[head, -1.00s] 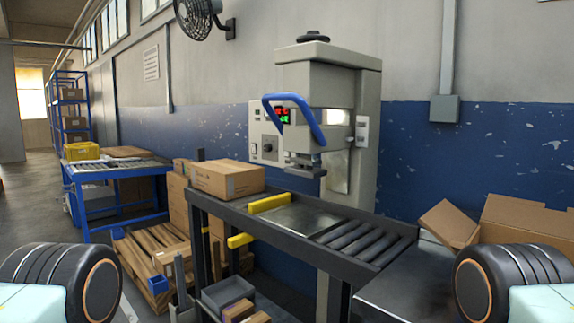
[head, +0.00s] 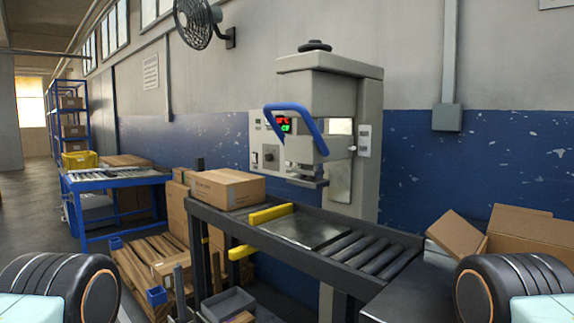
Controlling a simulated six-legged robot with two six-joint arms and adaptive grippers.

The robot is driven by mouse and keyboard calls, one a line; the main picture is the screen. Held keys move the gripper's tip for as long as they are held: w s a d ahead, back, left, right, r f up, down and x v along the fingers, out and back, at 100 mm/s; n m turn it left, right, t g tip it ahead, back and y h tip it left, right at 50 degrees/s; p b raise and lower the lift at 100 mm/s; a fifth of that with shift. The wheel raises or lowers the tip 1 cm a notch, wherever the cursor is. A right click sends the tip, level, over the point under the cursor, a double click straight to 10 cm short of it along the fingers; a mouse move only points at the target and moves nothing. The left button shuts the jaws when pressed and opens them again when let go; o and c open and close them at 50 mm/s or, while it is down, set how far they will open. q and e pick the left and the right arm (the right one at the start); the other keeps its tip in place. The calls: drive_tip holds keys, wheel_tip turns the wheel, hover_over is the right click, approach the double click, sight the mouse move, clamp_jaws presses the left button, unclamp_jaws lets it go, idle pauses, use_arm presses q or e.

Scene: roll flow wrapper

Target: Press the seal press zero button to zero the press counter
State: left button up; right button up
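The grey seal press (head: 330,90) stands against the wall behind the roller conveyor. Its blue handle (head: 300,118) arches in front of the head. Small controls and labels show on the panel, too small to tell which is the zero button. A narrow box with a switch (head: 363,140) sits on the press's right side. Neither gripper shows; only parts of my arms are at the lower left and right corners.
The conveyor (head: 340,262) has a metal plate (head: 303,230), rollers, yellow guides (head: 271,214) and a closed carton (head: 227,188). Open cartons (head: 530,232) lie at the right. Pallets (head: 148,264) and a blue-framed table (head: 115,176) stand left. Grey aisle floor is clear farther left.

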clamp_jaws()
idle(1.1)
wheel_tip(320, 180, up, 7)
drive_tip(key=p, duration=0.7)
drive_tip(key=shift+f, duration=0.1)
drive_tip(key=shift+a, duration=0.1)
